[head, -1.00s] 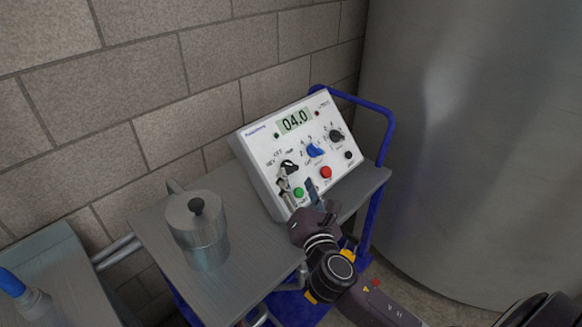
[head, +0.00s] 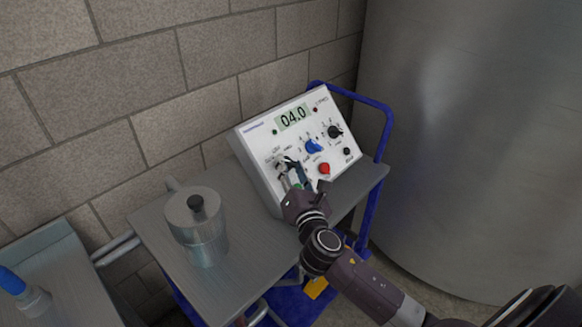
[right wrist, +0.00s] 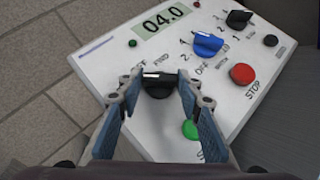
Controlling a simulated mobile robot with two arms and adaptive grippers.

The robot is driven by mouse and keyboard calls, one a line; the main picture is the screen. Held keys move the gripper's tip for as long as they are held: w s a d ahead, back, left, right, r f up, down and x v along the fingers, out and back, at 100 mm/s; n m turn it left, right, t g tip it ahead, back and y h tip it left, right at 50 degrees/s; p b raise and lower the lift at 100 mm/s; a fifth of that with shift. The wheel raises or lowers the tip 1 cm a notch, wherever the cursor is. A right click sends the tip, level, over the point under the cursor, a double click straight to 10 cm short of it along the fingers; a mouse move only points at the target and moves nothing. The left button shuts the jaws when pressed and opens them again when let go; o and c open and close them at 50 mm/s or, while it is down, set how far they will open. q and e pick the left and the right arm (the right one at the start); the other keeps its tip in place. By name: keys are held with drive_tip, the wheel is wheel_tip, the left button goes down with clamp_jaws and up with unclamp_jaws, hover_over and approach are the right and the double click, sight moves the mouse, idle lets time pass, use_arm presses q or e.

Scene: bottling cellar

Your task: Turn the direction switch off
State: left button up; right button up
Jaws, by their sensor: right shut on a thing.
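The direction switch is a black knob with a white line, low on the left of the sloped white control panel (head: 252,160). In the right wrist view the knob (right wrist: 158,80) sits between the fingers of my right gripper (right wrist: 159,90). The fingers are closed on its two sides. In the head view my right gripper (head: 291,170) reaches the panel from below and mostly hides the knob. The labels around the knob are partly covered, and I cannot tell which one its line points at. My left gripper is not in view.
The panel also has a blue knob (right wrist: 207,44), a red stop button (right wrist: 243,75), a green button (right wrist: 191,129), and a display (right wrist: 166,19) reading 04.0. A metal pot (head: 198,228) stands left of the panel on the grey cart top (head: 245,262). A large tank (head: 470,150) stands right.

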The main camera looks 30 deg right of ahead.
drive_tip(key=shift+c, duration=0.5)
drive_tip(key=shift+a+r+m+g+h+p, duration=0.1)
drive_tip(key=shift+r+m+g+h+p, duration=0.2)
drive_tip(key=shift+m+p, duration=0.45)
drive_tip(key=m+g+h+p, duration=0.1)
drive_tip(key=m+p, duration=0.1)
drive_tip(key=p, duration=0.1)
drive_tip(key=m+g+h+p, duration=0.1)
drive_tip(key=m+g+p, duration=0.1)
drive_tip(key=p, duration=0.1)
drive_tip(key=m+g+h+p, duration=0.1)
drive_tip(key=m+g+p, duration=0.1)
drive_tip(key=p, duration=0.1)
drive_tip(key=shift+w+a+r+p, duration=0.2)
drive_tip(key=shift+a+r+p, duration=0.1)
drive_tip(key=shift+p, duration=0.1)
drive_tip(key=shift+m+g+p, duration=0.6)
drive_tip(key=shift+m+p, duration=0.25)
drive_tip(key=shift+p, duration=0.15)
drive_tip(key=shift+f+m+p, duration=0.15)
drive_tip(key=shift+m+p, duration=0.15)
drive_tip(key=shift+d+g, duration=0.1)
drive_tip(key=shift+g, duration=0.3)
drive_tip(key=o, duration=1.2)
drive_tip(key=shift+c, duration=0.2)
